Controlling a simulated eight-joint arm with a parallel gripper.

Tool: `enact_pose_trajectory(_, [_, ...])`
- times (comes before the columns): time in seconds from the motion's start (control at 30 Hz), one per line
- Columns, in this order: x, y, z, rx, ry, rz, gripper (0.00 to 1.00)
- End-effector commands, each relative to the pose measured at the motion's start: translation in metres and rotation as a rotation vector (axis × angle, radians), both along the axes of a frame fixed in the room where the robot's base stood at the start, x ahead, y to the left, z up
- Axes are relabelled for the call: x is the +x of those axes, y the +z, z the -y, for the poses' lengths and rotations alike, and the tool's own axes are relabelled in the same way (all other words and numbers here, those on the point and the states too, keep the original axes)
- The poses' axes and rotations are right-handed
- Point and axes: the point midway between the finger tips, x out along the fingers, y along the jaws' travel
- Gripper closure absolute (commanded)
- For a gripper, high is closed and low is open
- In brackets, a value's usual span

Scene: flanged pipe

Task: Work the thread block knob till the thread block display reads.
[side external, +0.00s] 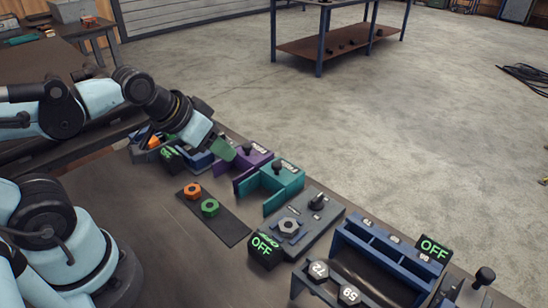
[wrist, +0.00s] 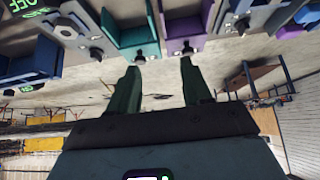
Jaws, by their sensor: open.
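My gripper (side external: 224,149) is open and empty, with dark green fingers, above the row of blocks near the purple one. In the wrist view its fingertips (wrist: 157,62) are spread apart below the teal and purple blocks. A grey block (side external: 305,235) carries a hex nut, a small dark knob (side external: 317,202) and a black display (side external: 265,249) reading OFF in green. Another OFF display (side external: 433,248) stands by the blue rack, with a black knob (side external: 484,277) near it. No label shows which one is the thread block. My gripper touches no knob that I can see.
A purple block (side external: 252,171) and a teal block (side external: 283,184) stand close together. Orange (side external: 192,191) and green (side external: 210,207) nuts lie on a dark strip. Open floor lies beyond the bench edge.

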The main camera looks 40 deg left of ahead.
Motion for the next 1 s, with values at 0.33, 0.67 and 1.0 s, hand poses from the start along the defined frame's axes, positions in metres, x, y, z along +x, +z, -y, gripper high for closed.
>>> enact_pose_trajectory(0.33, [0.03,0.024,0.026,-0.035,-0.016,-0.129,0.62])
enact_pose_trajectory(0.67, [0.082,0.038,0.082,-0.052,-0.021,-0.366,0.62])
enact_pose_trajectory(1.0, [0.12,0.022,0.144,-0.016,-0.008,-0.571,0.62])
